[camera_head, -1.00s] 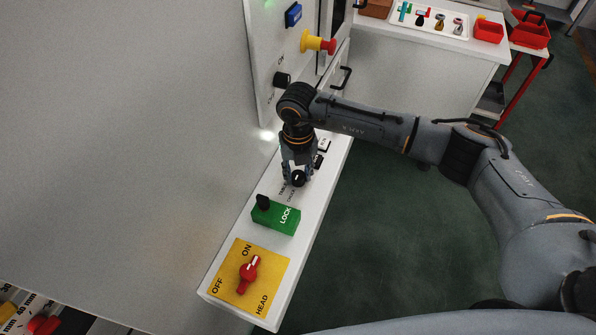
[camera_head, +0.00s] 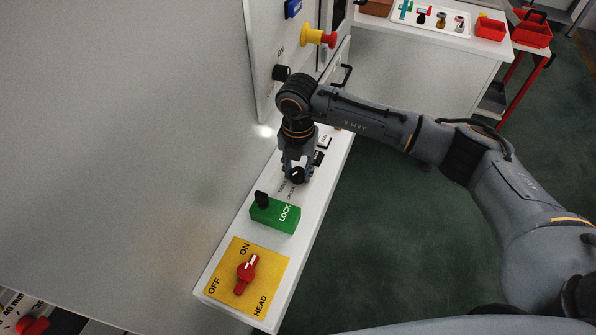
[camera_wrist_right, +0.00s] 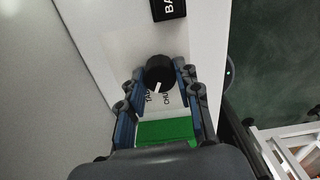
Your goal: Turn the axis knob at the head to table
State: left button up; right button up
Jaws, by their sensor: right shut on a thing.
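The axis knob (camera_head: 297,175) is a small round black knob on the white ledge panel. In the right wrist view the knob (camera_wrist_right: 160,70) shows a white pointer line that points down and slightly left, toward partly hidden lettering that starts "TA" and "CHU". My right gripper (camera_head: 297,169) reaches down onto it from above. In the wrist view the right gripper's (camera_wrist_right: 161,75) two fingers stand on either side of the knob, shut on it. My left gripper is not in view.
A green LOCK block (camera_head: 275,213) with a black lever and a yellow HEAD panel (camera_head: 272,272) with a red switch (camera_head: 247,273) lie nearer on the ledge. A black button block (camera_wrist_right: 168,9) sits just beyond the knob. A yellow-red emergency button (camera_head: 318,37) juts from the wall panel.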

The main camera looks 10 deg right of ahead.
aim_at(298, 172)
jog(key=shift+m+b, duration=0.35)
jog(key=shift+m, duration=0.85)
jog(key=shift+w, duration=0.1)
jog(key=o, duration=1.2)
jog(key=shift+c, duration=0.2)
notch_tip(298, 172, up, 12)
